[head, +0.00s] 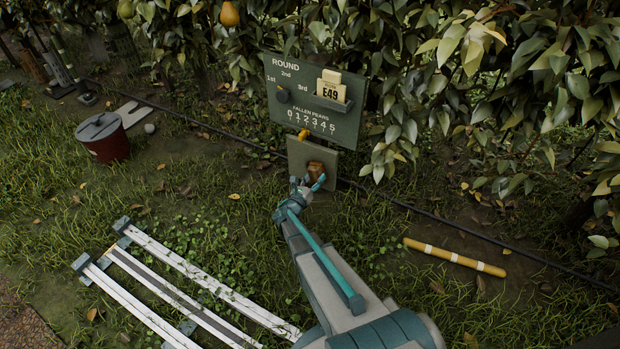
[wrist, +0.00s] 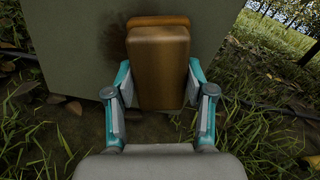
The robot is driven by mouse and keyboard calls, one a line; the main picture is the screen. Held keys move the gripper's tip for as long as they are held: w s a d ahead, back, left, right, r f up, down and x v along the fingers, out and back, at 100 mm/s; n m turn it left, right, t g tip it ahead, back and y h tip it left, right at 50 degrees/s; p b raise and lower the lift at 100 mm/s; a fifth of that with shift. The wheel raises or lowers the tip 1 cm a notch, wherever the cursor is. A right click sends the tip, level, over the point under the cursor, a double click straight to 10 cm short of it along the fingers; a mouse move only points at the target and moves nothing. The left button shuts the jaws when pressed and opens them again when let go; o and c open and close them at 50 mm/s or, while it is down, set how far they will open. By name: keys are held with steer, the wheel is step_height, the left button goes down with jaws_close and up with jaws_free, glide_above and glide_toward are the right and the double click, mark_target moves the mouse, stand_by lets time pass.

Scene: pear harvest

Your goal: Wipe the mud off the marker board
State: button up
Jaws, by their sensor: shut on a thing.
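The marker board is a small grey-green panel (head: 297,153) standing below a larger sign. In the wrist view its face (wrist: 75,55) fills the upper middle. A dark brown mud smear (wrist: 114,40) shows on it, left of the block; the part behind the block is hidden. My gripper (head: 309,183) is in front of the board's lower part. In the wrist view my gripper (wrist: 160,88) is shut on a brown block (wrist: 158,65) with an orange-brown far layer (wrist: 158,20). The block is at the board's face; I cannot tell whether it touches.
The larger sign (head: 300,90) has a dark knob and a ledge holding an E49 tag (head: 330,92). A dark hose runs along the ground behind. A lidded red bucket (head: 107,147), white rails (head: 190,275) and a yellow banded stick (head: 455,257) lie around on grass.

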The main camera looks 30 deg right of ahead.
steer(key=shift+s+d, duration=0.35)
steer(key=shift+s, duration=0.3)
steer(key=shift+w+a+p, duration=0.45)
steer(key=shift+w, duration=0.4)
steer(key=shift+w+a+p, duration=0.4)
steer(key=shift+w+p, duration=0.05)
steer(key=shift+w, duration=0.55)
steer(key=shift+c, duration=0.5)
steer(key=shift+w+a+p, duration=0.5)
steer(key=shift+w+a, duration=0.1)
steer(key=shift+w, duration=0.2)
steer(key=shift+w+a+p, duration=0.45)
steer(key=shift+w+a, duration=0.15)
steer(key=shift+w, duration=0.2)
steer(key=shift+r+p, duration=0.35)
steer(key=shift+r, duration=0.1)
steer(key=s+d, duration=0.1)
steer(key=s, duration=0.1)
steer(key=s+d+b, duration=0.1)
steer(key=s+d, duration=0.2)
steer(key=s, duration=0.1)
steer(key=shift+s+d, duration=0.2)
steer(key=shift+s, duration=0.2)
